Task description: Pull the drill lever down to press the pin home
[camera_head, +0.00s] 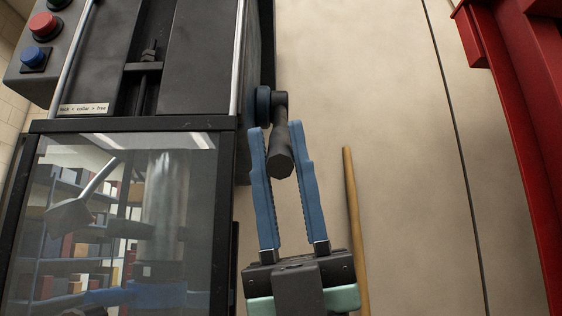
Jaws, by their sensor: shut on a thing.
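The drill press (190,50) is a dark machine at the left. Its drill lever (281,150) is a short dark bar with a knobbed end, joined to a round blue-grey hub (263,106) on the machine's right side. My gripper (277,132) reaches up from below with two long blue fingers. The fingers stand on either side of the lever and are shut on it. The lever's knob end points down toward my palm. The pin cannot be made out; a metal cylinder (165,200) shows behind the clear guard.
The clear guard (60,250) with its dark frame closes the lower left and carries reflections of shelves. A red button (43,24) and a blue button (35,55) are at the upper left. A wooden pole (354,230) stands close right of my gripper. Red metalwork (520,110) is at far right.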

